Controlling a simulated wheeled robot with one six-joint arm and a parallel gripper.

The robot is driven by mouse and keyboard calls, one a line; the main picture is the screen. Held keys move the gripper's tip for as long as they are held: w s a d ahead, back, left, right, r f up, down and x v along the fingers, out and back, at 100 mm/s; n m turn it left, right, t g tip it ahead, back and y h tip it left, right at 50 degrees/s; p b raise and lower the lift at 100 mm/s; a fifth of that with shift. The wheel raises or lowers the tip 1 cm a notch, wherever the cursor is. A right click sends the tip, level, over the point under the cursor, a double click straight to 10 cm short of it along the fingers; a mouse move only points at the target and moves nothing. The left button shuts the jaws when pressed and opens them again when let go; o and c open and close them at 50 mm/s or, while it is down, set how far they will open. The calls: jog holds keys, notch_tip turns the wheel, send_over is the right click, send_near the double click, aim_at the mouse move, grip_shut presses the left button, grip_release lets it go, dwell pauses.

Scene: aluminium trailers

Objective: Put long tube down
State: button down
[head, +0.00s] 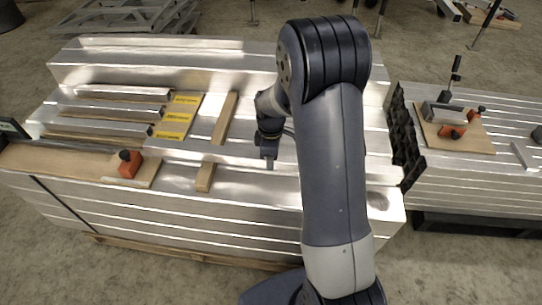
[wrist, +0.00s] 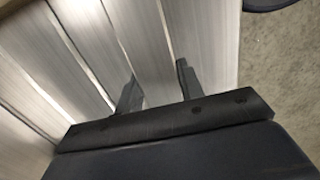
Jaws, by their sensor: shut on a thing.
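My gripper (head: 268,160) hangs over the middle of the aluminium stack, partly hidden by my arm in the head view. In the wrist view, the two dark fingers of my gripper (wrist: 158,88) stand a little apart over bright aluminium strips. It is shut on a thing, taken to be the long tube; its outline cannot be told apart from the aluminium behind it. Several metal tubes lie side by side at the left of the stack, among them a back one (head: 125,92), a middle one (head: 112,108) and a front one (head: 100,124).
The aluminium stack (head: 240,215) carries yellow labels (head: 174,117), wooden blocks (head: 225,118) and an orange clamp (head: 130,164) on a board at front left. A second stack (head: 470,180) on the right holds a wooden board with clamps.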

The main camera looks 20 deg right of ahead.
jog(key=c, duration=0.9)
grip_release()
jog(key=shift+r, duration=0.1)
notch_tip(320, 180, up, 13)
jog(key=shift+r+p, duration=0.1)
jog(key=shift+p, duration=1)
